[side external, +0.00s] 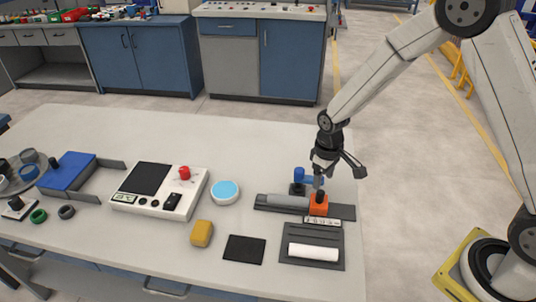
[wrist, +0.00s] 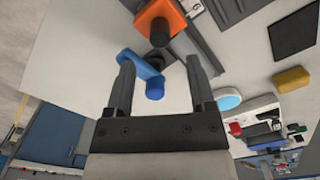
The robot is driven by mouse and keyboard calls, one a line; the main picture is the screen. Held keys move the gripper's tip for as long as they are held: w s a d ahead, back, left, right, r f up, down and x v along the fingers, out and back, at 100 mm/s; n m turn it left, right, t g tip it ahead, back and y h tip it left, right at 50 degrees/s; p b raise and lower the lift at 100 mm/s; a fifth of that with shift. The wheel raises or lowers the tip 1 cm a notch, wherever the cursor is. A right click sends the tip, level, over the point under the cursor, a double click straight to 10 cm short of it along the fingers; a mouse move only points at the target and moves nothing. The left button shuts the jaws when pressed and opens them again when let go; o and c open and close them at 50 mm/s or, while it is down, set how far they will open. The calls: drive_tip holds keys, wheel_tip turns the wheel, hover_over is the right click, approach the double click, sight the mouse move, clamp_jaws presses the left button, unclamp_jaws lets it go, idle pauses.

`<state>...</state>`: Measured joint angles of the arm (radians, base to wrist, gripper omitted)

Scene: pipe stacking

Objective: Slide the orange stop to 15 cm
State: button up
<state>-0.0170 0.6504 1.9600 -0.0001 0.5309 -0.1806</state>
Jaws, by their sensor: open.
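The orange stop (side external: 318,208) sits on a dark grey rail (side external: 343,212) at the right of the table, with a dark knob on top. It shows at the top of the wrist view (wrist: 172,12). A blue handle (side external: 300,175) stands behind the rail; in the wrist view the blue part (wrist: 145,66) lies between and partly beyond my fingers. My gripper (side external: 340,175) is open and empty, above and close to the stop and the blue handle. In the wrist view both fingers (wrist: 160,68) are spread. Contact cannot be told.
A grey pipe (side external: 284,202) lies along the rail's left part. A white cylinder (side external: 314,252) rests on a dark tray in front. A black pad (side external: 243,249), yellow block (side external: 202,233), blue-topped round dish (side external: 224,192) and control box (side external: 158,190) stand left. The table's back is clear.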

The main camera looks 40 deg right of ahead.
sight(321, 191)
drive_tip(key=shift+f, duration=3.1)
drive_tip(key=shift+c, duration=0.2)
clamp_jaws()
